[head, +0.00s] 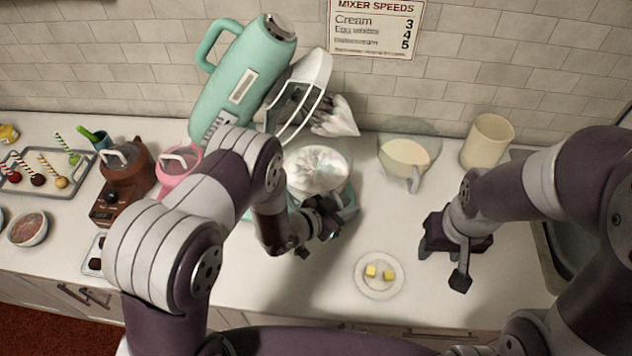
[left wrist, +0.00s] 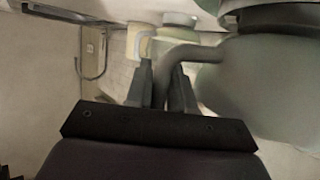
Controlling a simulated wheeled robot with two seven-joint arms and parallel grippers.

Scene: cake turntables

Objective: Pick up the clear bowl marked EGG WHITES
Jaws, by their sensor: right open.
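I cannot read EGG WHITES on any bowl. A clear bowl (head: 405,157) with pale contents and a front handle stands near the back wall. A shiny bowl (head: 318,168) with whitish contents sits at the mint mixer. My left gripper (head: 325,225) is at this bowl's front right side. In the left wrist view, a grey handle (left wrist: 190,52) of a large smooth bowl (left wrist: 270,80) fills the gap between my left fingers (left wrist: 160,85), which appear shut on it. My right gripper (head: 455,262) is open and empty over the counter, apart from the bowls.
A beige canister (head: 487,142) stands at back right. A small plate (head: 379,288) with yellow cubes lies in front. The counter between the grippers is mostly clear.

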